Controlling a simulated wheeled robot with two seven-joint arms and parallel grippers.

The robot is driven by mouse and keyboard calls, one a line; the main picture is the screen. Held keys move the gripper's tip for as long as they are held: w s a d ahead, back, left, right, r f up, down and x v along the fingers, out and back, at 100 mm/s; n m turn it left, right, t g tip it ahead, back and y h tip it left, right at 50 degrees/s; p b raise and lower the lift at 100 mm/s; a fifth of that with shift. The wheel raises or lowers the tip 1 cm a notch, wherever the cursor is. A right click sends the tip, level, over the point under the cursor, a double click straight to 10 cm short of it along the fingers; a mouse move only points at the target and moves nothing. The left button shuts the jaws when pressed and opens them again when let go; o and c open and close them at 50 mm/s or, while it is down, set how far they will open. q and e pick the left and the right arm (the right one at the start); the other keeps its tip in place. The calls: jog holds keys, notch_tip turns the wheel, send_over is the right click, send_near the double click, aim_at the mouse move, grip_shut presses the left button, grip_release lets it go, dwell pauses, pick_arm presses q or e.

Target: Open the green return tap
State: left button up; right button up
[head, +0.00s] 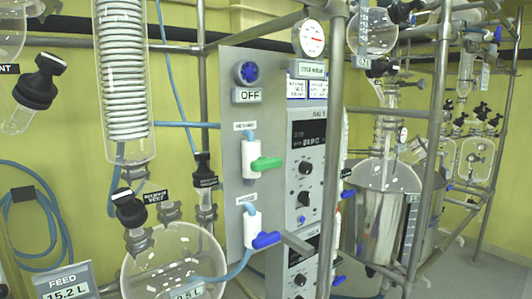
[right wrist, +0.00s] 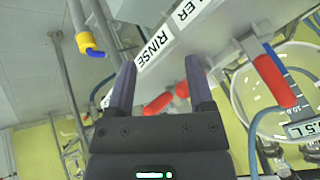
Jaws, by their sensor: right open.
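The green return tap handle (head: 266,163) points right from its white valve body (head: 248,159) on the grey panel in the head view. A small label (head: 244,126) sits above it. Blue hoses meet the valve above and below. My right gripper (right wrist: 160,62) shows only in the right wrist view; it is open with nothing between its fingers. Beyond the fingers are a plate lettered RINSE (right wrist: 155,46) and red handles (right wrist: 158,103). The green tap is not visible in that view. My left gripper is in neither view.
A blue-handled tap (head: 265,240) sits below the green one. A control unit (head: 306,165) with knobs stands just right of it. A round glass vessel (head: 172,265) is lower left, and a metal frame post (head: 333,150) rises to the right.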

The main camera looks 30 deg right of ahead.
jog(key=w+d+r+m+t+p, duration=0.2)
jog(key=w+r, duration=0.2)
jog(key=r, duration=0.4)
jog(key=w+d+r+m+t+p, duration=0.15)
jog(key=w+r, duration=0.25)
jog(key=r, duration=0.4)
jog(key=m+t+y+p, duration=0.2)
jog(key=m+t+p, duration=0.3)
jog(key=t+p, duration=0.25)
send_near(270, 166)
jog(key=shift+h, duration=0.4)
jog(key=w, duration=0.6)
jog(key=w+a, duration=0.1)
jog(key=w, duration=0.3)
jog(key=shift+w, duration=0.1)
grip_shut()
